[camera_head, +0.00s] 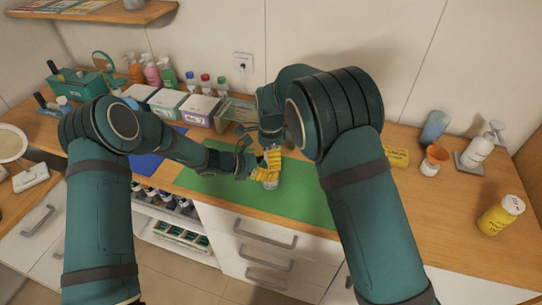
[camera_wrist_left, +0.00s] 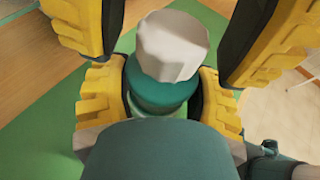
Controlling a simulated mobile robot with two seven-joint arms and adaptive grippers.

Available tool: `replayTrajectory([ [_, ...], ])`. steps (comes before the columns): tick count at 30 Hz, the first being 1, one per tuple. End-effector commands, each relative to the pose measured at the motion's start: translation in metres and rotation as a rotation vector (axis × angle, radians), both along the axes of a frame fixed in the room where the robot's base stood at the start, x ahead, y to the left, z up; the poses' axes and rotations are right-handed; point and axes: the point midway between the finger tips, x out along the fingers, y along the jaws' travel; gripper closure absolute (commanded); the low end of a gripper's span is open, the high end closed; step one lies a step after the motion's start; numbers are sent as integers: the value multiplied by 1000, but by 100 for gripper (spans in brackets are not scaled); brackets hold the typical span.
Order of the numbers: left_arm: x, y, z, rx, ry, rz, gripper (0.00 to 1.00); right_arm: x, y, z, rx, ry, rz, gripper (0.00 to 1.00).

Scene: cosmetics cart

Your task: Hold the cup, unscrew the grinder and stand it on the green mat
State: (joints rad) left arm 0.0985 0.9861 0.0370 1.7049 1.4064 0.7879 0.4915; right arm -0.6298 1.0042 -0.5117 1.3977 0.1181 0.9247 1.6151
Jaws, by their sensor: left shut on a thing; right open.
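In the left wrist view, the grinder shows a white faceted end (camera_wrist_left: 172,45) above a teal band (camera_wrist_left: 160,95). A paler part below, probably the cup (camera_wrist_left: 150,112), sits between my left gripper's yellow fingers (camera_wrist_left: 160,108), which are shut on it. My right gripper's fingers (camera_wrist_left: 175,30) are open, one on each side of the white end, with gaps visible. In the head view my left gripper (camera_head: 257,170) and right gripper (camera_head: 272,158) meet over the green mat (camera_head: 308,195). They hide most of the piece; a pale end (camera_head: 270,185) shows below them.
A blue mat (camera_head: 146,164) lies left of the green one. Boxes (camera_head: 198,108) and bottles stand behind. The green mat's left part is clear.

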Motion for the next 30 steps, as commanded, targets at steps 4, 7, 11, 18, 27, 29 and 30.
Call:
replayTrajectory([
  [4, 0, 0, 0, -1, 0, 0, 100, 1, 1, 18, 2, -5, 0, 36],
  [7, 0, 0, 0, -1, 0, 0, 100, 1, 0, 31, 2, -5, 0, 36],
  [11, 0, 0, 0, -1, 0, 0, 100, 0, 0, 41, 0, -2, 0, 23],
  [18, 0, 0, 0, -1, 0, 0, 100, -1, 3, 61, 11, 12, 5, 23],
  [27, 0, 0, 0, -1, 0, 0, 100, 0, 2, 107, 6, 2, 2, 23],
  [29, 0, 0, 0, -1, 0, 0, 100, 0, 2, 111, 3, 0, -1, 23],
  [30, 0, 0, 0, -1, 0, 0, 100, 0, 1, 112, 1, -1, -1, 23],
])
